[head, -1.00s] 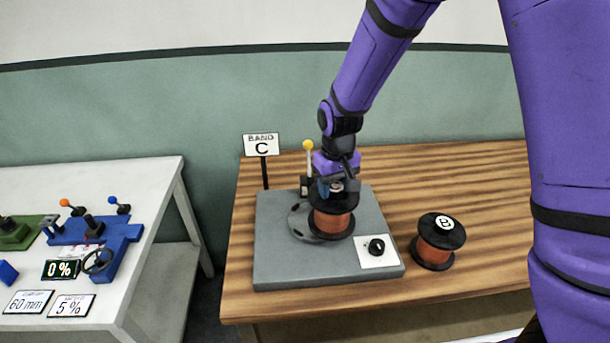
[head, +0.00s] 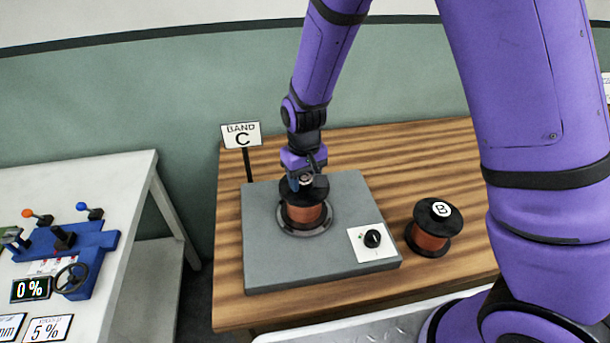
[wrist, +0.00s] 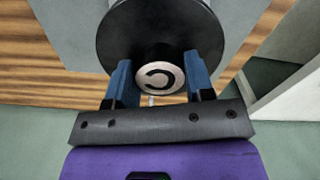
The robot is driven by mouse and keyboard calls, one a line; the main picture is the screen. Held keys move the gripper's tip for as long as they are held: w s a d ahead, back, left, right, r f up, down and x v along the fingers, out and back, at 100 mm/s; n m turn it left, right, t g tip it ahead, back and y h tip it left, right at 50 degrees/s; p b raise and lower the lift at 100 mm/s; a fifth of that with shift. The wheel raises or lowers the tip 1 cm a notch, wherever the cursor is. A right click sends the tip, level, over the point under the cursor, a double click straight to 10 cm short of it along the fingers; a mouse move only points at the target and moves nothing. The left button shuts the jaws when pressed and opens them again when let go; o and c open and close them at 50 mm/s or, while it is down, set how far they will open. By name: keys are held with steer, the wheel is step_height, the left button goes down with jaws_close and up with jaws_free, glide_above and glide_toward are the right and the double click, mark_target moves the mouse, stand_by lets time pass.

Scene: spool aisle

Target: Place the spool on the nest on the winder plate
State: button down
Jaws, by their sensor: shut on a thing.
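My gripper (head: 304,182) is shut on the hub of a copper-wound spool (head: 304,213) with black flanges. In the wrist view the blue fingers (wrist: 160,80) stand on either side of a white hub label marked C, above the spool's black top flange (wrist: 120,40). The spool is upright over the nest (head: 290,232), a pale round ring on the grey winder plate (head: 270,262). The ring shows around the spool's lower flange. I cannot tell whether the flange rests on it or hangs just above. The nest's middle is hidden by the spool.
A second spool (head: 432,232), marked B, stands on the wooden table (head: 400,150) right of the plate. A black knob (head: 372,238) sits on the plate's front right. A BAND C sign (head: 241,135) stands behind. A white table (head: 110,185) with blue fixtures is at left.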

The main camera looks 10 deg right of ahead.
steer(key=shift+c, duration=2.4)
jaws_free()
steer(key=shift+f, duration=0.1)
step_height(320, 180, up, 12)
steer(key=shift+r, duration=0.25)
steer(key=s+d+r+m+t+y, duration=0.1)
steer(key=s+d+r+m+t, duration=0.15)
steer(key=s+d+r, duration=1.25)
steer(key=s+d+r+m+t+h, duration=0.1)
steer(key=s+d+r+t, duration=0.1)
steer(key=s+d+r, duration=0.2)
steer(key=s+d, duration=0.1)
steer(key=s, duration=0.2)
steer(key=shift+s+t, duration=0.35)
steer(key=shift+s, duration=0.05)
